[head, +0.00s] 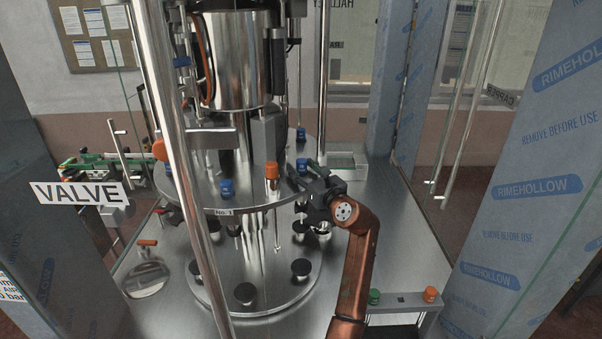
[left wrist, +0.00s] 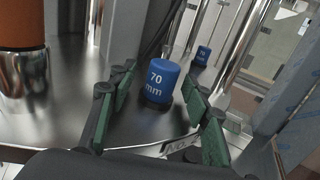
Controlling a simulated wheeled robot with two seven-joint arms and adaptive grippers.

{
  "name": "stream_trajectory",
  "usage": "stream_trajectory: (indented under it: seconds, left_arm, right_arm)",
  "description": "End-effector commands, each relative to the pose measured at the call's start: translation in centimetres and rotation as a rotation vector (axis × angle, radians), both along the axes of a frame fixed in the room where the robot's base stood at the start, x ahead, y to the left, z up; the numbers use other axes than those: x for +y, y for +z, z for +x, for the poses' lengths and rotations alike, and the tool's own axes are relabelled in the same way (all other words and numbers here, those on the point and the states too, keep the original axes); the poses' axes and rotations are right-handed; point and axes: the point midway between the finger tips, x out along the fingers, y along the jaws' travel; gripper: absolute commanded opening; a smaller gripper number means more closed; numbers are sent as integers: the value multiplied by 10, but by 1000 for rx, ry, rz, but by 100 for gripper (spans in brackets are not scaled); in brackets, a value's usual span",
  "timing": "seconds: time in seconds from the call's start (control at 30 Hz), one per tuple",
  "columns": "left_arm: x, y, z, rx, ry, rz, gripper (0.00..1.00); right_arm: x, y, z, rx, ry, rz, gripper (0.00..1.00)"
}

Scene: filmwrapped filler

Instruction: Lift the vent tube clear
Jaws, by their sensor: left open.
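My left gripper (head: 305,178) is open over the rim of the round steel carousel (head: 195,195). In the left wrist view its green-padded fingers (left wrist: 158,80) stand apart, with a blue cap marked "70 mm" (left wrist: 158,88) seen between them. A gap shows on both sides of the cap, and I see no grip on it. This looks like the blue cap by the gripper in the head view (head: 302,166). No part is labelled as the vent tube; any tube below the cap is hidden. My right gripper is not in view.
An orange-topped fitting (head: 271,172) stands left of the gripper. Other blue caps (head: 227,187) sit on the carousel. A steel post (head: 175,150) and central column (head: 236,60) rise close by. Black-topped parts (head: 245,293) stand on the lower disc. Glass panels flank the machine.

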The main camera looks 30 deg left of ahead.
Motion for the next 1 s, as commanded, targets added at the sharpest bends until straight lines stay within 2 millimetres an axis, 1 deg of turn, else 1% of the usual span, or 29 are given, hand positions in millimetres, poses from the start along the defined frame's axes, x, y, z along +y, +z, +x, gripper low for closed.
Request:
stream_trajectory:
  seconds: [0.1, 0.33, 0.9, 0.97, 1.0]
  left_arm:
    - [6, 0, 4, 0, -1, 0, 45]
    - [7, -1, 5, -1, -1, -1, 44]
    - [7, -1, 4, 0, -1, 0, 5]
    - [7, -1, 4, 0, -1, 0, 1]
    - [7, -1, 4, 0, -1, 0, 0]
  right_arm:
    - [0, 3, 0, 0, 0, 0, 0]
    - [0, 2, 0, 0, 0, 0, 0]
    - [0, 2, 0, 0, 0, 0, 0]
    - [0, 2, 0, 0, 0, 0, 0]
    - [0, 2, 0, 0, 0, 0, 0]
